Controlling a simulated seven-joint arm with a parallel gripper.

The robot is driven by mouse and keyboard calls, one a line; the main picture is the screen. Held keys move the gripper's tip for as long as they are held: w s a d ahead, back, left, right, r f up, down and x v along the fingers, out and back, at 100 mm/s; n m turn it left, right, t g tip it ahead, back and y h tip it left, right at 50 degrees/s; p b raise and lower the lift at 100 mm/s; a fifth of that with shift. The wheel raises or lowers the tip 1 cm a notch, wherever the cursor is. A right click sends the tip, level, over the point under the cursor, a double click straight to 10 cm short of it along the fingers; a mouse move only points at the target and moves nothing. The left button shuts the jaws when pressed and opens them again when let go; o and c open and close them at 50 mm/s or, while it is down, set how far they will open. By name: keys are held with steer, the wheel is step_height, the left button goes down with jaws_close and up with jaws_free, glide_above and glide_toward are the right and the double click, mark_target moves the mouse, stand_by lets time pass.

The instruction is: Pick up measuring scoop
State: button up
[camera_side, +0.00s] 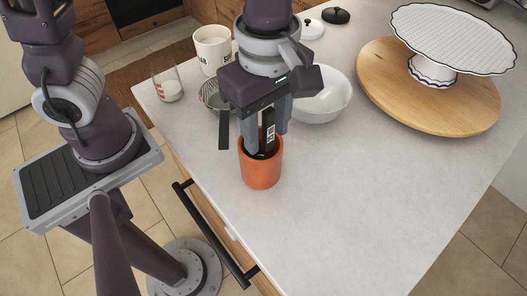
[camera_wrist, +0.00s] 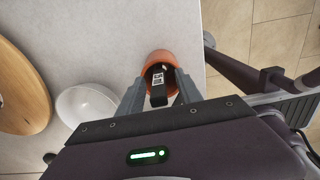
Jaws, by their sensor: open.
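A black upright piece with a white printed label (camera_side: 268,128) stands in an orange cup (camera_side: 262,175) near the counter's edge. It looks like the measuring scoop's handle, but its lower end is hidden in the cup. In the wrist view, the black handle (camera_wrist: 158,90) lies between my two fingers, with the orange cup (camera_wrist: 157,58) around its lower part. My gripper (camera_side: 265,143) is open and points down over the cup. Its fingers are on either side of the handle, and the fingertips are at about the cup's rim. I cannot tell whether either finger touches the cup.
A white bowl (camera_side: 322,97), a greenish glass bowl (camera_side: 209,98), a white mug (camera_side: 211,50) and a measuring glass (camera_side: 167,85) stand behind the cup. A wooden board (camera_side: 440,110) bears a white cake stand (camera_side: 455,38). The counter front right is clear.

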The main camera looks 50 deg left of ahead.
jaws_close()
